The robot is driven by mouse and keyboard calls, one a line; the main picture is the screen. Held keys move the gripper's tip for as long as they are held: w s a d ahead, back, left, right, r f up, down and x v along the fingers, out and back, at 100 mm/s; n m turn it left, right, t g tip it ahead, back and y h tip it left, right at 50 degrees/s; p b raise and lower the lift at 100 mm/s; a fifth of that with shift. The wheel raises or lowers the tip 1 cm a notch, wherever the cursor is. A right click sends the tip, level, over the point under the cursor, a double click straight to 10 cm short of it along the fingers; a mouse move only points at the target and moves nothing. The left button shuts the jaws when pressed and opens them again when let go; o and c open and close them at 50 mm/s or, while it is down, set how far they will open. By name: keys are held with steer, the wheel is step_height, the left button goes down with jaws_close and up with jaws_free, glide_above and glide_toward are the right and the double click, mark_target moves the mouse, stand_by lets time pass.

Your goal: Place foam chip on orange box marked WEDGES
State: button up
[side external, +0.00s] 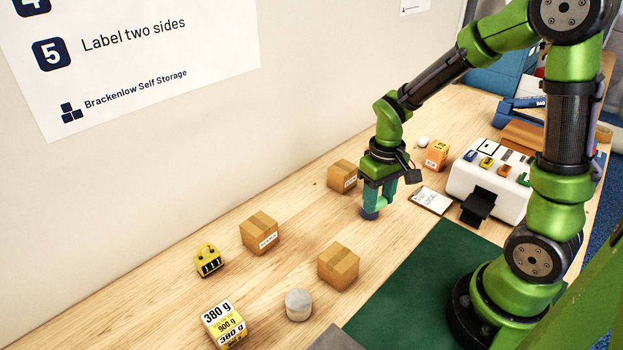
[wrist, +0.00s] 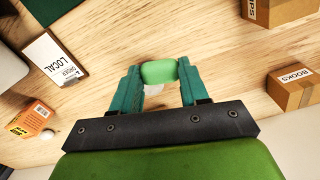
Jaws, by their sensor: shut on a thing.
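My gripper (side external: 373,205) points down over the wooden table, left of the white clipboard. In the wrist view, its teal fingers (wrist: 159,74) are shut on a light green piece, seemingly the foam chip (wrist: 158,71). A small whitish patch shows below it, between the fingers. In the side view, a dark bluish lump (side external: 369,214) shows at the fingertips; I cannot tell its gap to the table. A small orange box (side external: 437,155) stands behind and right of my gripper; it also shows at left in the wrist view (wrist: 29,119). Its print is too small to read.
A white ball (side external: 423,141) lies beside the orange box. A clipboard (side external: 432,200) and a white machine (side external: 488,182) are to the right. Brown cartons (side external: 339,267) stand left and in front; one is marked BOOKS (wrist: 293,90). A 380 g block (side external: 224,325) is at front left.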

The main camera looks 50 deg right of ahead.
steer(key=w+d+r+m, duration=0.3)
steer(key=w+d+m, duration=0.1)
steer(key=d, duration=0.5)
step_height(320, 180, up, 7)
steer(key=m, duration=1.1)
glide_above(439, 146)
step_height(439, 146, down, 5)
steer(key=shift+d, duration=0.1)
steer(key=shift+f, duration=2.25)
steer(key=shift+f, duration=0.1)
steer(key=o, duration=1)
